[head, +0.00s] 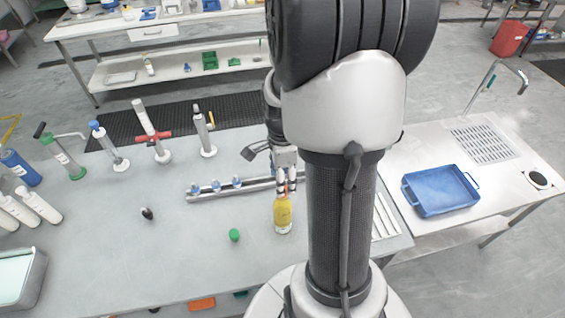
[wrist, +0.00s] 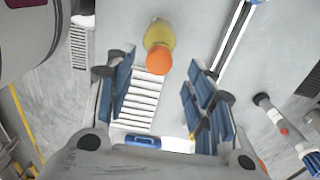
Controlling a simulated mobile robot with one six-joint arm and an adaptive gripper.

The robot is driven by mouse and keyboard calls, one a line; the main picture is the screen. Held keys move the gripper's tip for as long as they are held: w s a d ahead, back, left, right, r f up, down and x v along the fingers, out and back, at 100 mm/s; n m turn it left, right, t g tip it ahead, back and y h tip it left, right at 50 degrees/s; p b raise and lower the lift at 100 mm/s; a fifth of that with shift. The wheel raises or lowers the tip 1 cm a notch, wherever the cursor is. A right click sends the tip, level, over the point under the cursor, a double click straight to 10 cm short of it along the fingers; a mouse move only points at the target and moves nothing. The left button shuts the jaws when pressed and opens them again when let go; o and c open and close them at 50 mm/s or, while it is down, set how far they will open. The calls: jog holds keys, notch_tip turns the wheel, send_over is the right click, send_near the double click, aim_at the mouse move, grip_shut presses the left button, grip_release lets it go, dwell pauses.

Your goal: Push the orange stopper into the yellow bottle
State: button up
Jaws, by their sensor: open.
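The yellow bottle (head: 283,215) stands upright on the grey table in the head view, just left of my column. It also shows in the wrist view (wrist: 160,34), near the top middle. The orange stopper (wrist: 159,64) sits at the bottle's mouth and appears as a round orange end facing the wrist camera. How deep it sits cannot be told. My gripper (head: 286,186) is right at the bottle's top in the head view. In the wrist view its blue-padded fingers (wrist: 155,88) are spread apart, with the stopper beyond and between them. Nothing is held.
A metal rail (head: 215,190) with several blue-topped pieces lies just behind and left of the bottle. A green cap (head: 234,235) and a small black item (head: 147,214) lie left of it. Tall hand tools stand farther left. A blue tray (head: 441,190) sits on the right bench.

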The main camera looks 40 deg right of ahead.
notch_tip(320, 180, up, 8)
jog(key=shift+f, duration=0.1)
dwell(0.6)
jog(key=s+a+r+n+t+b, duration=0.2)
jog(key=s+a+n+b, duration=0.1)
jog(key=a+n, duration=0.7)
jog(key=s+a+r+n+t+b, duration=0.2)
jog(key=s+a+n, duration=0.4)
jog(key=a+n, duration=0.4)
jog(key=n+b, duration=0.1)
jog(key=n, duration=0.3)
jog(key=shift+s+a+t, duration=0.15)
jog(key=shift+s+t, duration=0.05)
jog(key=shift+t, duration=0.1)
